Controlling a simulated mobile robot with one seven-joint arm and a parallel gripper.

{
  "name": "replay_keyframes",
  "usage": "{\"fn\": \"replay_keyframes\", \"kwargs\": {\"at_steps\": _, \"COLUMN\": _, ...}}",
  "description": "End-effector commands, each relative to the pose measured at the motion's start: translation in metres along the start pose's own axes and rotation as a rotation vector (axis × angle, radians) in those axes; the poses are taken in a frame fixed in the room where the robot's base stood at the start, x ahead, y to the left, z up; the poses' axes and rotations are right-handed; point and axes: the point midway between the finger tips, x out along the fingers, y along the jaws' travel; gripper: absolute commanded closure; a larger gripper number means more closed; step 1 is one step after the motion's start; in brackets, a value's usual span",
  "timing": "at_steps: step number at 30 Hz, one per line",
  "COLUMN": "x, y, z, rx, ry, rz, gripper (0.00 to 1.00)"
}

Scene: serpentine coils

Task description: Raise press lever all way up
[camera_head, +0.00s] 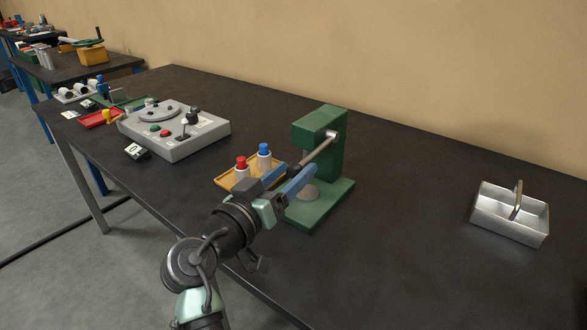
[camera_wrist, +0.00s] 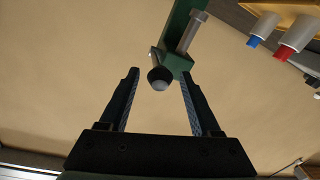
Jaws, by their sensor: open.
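The green press (camera_head: 334,152) stands on the dark table, with a grey metal lever (camera_head: 318,151) running from a pivot near its top down and left to a dark knob. My gripper (camera_head: 297,171) is at the knob end of the lever, its two blue-padded fingers apart. In the wrist view, the round knob (camera_wrist: 160,79) shows end-on between the open fingertips of my gripper (camera_wrist: 160,73), with gaps on both sides. The press (camera_wrist: 180,24) rises behind it. The lever's slope is downward from the pivot to the knob.
A yellow tray (camera_head: 224,182) with red-capped (camera_head: 241,168) and blue-capped (camera_head: 264,154) bottles stands left of the press, close to my gripper. A grey control box (camera_head: 205,138) is farther left. A metal caddy (camera_head: 492,222) is at right. The table between press and caddy is clear.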

Motion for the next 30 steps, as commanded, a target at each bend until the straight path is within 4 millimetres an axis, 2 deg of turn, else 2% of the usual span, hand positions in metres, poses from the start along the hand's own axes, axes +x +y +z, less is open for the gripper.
{"fn": "replay_keyframes", "kwargs": {"at_steps": 4, "x": 0.0093, "y": 0.0008, "z": 0.0, "rx": 0.001, "ry": -0.001, "rz": 0.001, "gripper": 0.36}}
{"fn": "replay_keyframes", "kwargs": {"at_steps": 12, "x": 0.0103, "y": 0.0005, "z": 0.0002, "rx": 0.001, "ry": -0.001, "rz": 0.0, "gripper": 0.36}}
{"fn": "replay_keyframes", "kwargs": {"at_steps": 14, "x": 0.0102, "y": 0.0005, "z": 0.0001, "rx": 0.001, "ry": -0.001, "rz": 0.0, "gripper": 0.45}}
{"fn": "replay_keyframes", "kwargs": {"at_steps": 23, "x": 0.0099, "y": 0.0004, "z": 0.0001, "rx": 0.001, "ry": -0.001, "rz": 0.0, "gripper": 0.99}}
{"fn": "replay_keyframes", "kwargs": {"at_steps": 30, "x": 0.0098, "y": 0.0003, "z": 0.0001, "rx": 0.001, "ry": -0.001, "rz": 0.0, "gripper": 1.0}}
